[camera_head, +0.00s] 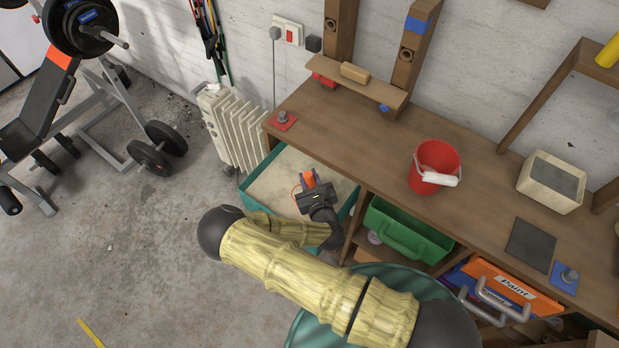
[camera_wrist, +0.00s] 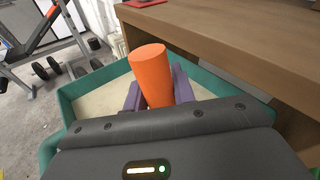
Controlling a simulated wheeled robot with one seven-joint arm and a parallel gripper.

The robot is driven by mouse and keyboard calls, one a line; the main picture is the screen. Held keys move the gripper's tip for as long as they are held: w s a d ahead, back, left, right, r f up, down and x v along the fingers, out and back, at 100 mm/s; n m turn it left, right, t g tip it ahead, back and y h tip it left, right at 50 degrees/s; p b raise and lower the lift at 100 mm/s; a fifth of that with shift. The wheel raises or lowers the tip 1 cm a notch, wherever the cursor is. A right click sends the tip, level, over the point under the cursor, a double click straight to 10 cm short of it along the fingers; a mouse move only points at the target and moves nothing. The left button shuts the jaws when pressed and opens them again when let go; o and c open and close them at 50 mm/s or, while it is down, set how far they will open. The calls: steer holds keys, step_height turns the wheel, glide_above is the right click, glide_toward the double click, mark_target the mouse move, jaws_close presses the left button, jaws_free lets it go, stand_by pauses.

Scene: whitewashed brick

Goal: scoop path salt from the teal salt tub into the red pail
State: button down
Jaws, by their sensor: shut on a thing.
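The teal salt tub (camera_head: 349,203) stands on the floor beside the workbench, with pale path salt (camera_head: 272,183) inside. My gripper (camera_head: 309,183) is over the tub, shut on an orange handle (camera_head: 309,176). In the wrist view the orange handle (camera_wrist: 151,72) sits between my purple fingers (camera_wrist: 156,92). A thin orange-red edge shows beside the gripper over the salt; the rest of the held tool is hidden, so I cannot tell whether it holds salt. The red pail (camera_head: 425,163) stands upright on the bench with its white-gripped handle to the front; its inside looks empty.
The wooden bench (camera_head: 340,130) edge lies just right of the tub. A white radiator (camera_head: 233,128) stands behind the tub. A green bin (camera_head: 408,232) sits under the bench. A stone-coloured box (camera_head: 551,181) is right of the pail.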

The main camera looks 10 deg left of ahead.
steer(key=shift+r, duration=0.1)
step_height(320, 180, up, 13)
steer(key=m+t+y+p, duration=0.1)
steer(key=m+p, duration=0.1)
steer(key=p, duration=0.4)
steer(key=shift+m, duration=0.4)
stand_by(1.1)
